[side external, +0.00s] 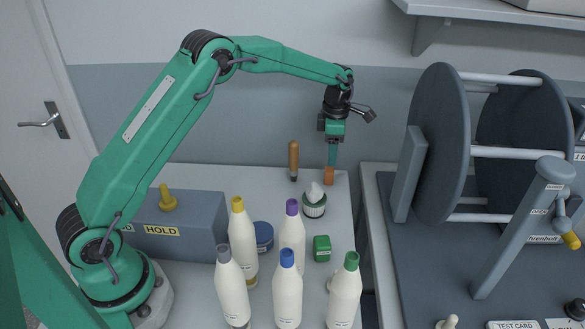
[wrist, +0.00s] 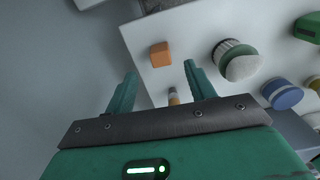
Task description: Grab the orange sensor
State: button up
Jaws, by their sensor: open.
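The orange sensor is a small orange block (side external: 328,177) near the back right edge of the white table. It also shows in the wrist view (wrist: 160,55), just beyond the fingertips and roughly centred between them. My gripper (side external: 332,165) points down at the sensor from above. In the wrist view its two green fingers (wrist: 160,72) are apart with nothing between the tips. The side view cannot show clearly how much height is left between tips and sensor.
Several capped white bottles (side external: 288,290), a blue jar (side external: 264,237) and a green box (side external: 321,249) are nearer the front. A dark reel stand (side external: 437,150) is at right.

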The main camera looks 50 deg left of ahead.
aim_at(331, 169)
jog(key=shift+f, duration=0.25)
jog(key=shift+f, duration=1.2)
jog(key=shift+f, duration=0.1)
jog(key=shift+f, duration=2.55)
jog(key=c, duration=1.1)
